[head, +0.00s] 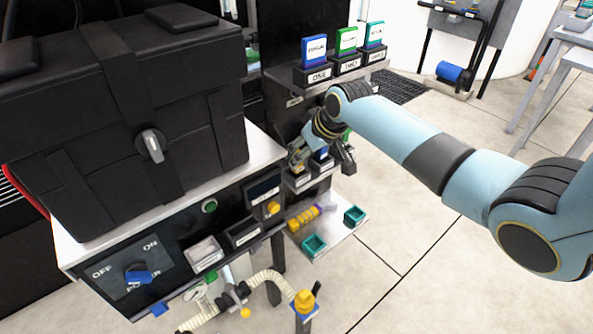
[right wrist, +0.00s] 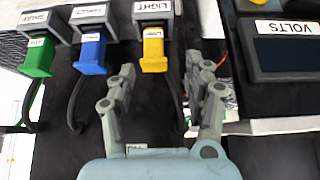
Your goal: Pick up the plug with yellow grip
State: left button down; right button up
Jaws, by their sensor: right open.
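The plug with yellow grip (right wrist: 153,55) sits in a black socket block labelled LIGHT (right wrist: 153,12) in the right wrist view. A blue plug (right wrist: 91,55) and a green plug (right wrist: 40,57) sit in similar blocks to its left. My right gripper (right wrist: 162,80) is open, its two fingers pointing toward the yellow plug, which shows between and beyond the tips; nothing is held. In the head view my right gripper (head: 322,157) is over the lower socket row and largely hides the plugs. My left gripper is not in view.
A black case (head: 120,120) stands on the white-topped cabinet at the left. A shelf with labelled blue, green and teal blocks (head: 347,42) stands above the sockets. Black cables hang from the plugs. A panel marked VOLTS (right wrist: 285,50) lies right of the gripper.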

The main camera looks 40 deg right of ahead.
aim_at(299, 171)
jog(key=shift+x, duration=0.9)
jog(key=x, duration=0.1)
jog(key=b+x, duration=0.1)
jog(key=x, duration=0.1)
jog(key=b+x, duration=0.1)
jog(key=x, duration=0.1)
jog(key=shift+d, duration=0.4)
grip_shut()
jog(key=shift+r, duration=0.15)
